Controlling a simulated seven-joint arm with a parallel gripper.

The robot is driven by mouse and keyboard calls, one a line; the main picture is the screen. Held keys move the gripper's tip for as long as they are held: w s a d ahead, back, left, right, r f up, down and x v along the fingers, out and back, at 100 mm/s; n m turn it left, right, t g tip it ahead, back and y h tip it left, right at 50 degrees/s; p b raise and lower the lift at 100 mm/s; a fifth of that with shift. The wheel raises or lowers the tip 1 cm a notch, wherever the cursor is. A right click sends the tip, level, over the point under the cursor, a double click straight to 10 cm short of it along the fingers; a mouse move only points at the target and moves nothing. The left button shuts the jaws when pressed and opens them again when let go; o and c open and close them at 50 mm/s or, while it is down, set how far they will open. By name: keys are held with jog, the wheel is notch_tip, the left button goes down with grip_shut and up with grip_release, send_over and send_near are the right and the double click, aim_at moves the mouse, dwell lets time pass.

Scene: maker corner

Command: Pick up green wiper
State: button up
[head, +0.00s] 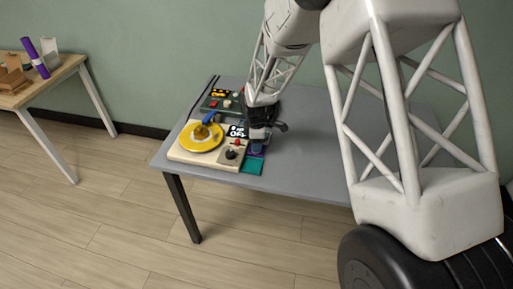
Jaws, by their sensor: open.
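A flat teal-green piece (251,168), possibly the green wiper, lies at the front edge of the grey table, beside the cream board. It is small here and I cannot make out its shape fully. My gripper (258,142) points down over the table, just behind the teal piece and right of the board. Its fingers are small and partly hidden by dark parts of the hand. It is open, and I see nothing held in it.
A cream board (186,156) with a yellow disc (197,142), a blue piece (211,117) and a knob (231,153) stands left of my gripper. A dark green panel (212,103) lies behind it. The grey table (300,165) is clear to the right. A wooden table (60,76) stands far left.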

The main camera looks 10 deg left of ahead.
jog(key=c, duration=1)
jog(key=shift+r, duration=0.1)
jog(key=shift+r, duration=0.75)
notch_tip(320, 180, up, 2)
jog(key=shift+r, duration=0.1)
jog(key=s+d, duration=0.3)
jog(key=s, duration=0.4)
jog(key=s+d+r, duration=0.1)
jog(key=s+d, duration=0.3)
jog(key=s, duration=0.3)
jog(key=shift+d, duration=0.15)
jog(key=shift+s, duration=0.15)
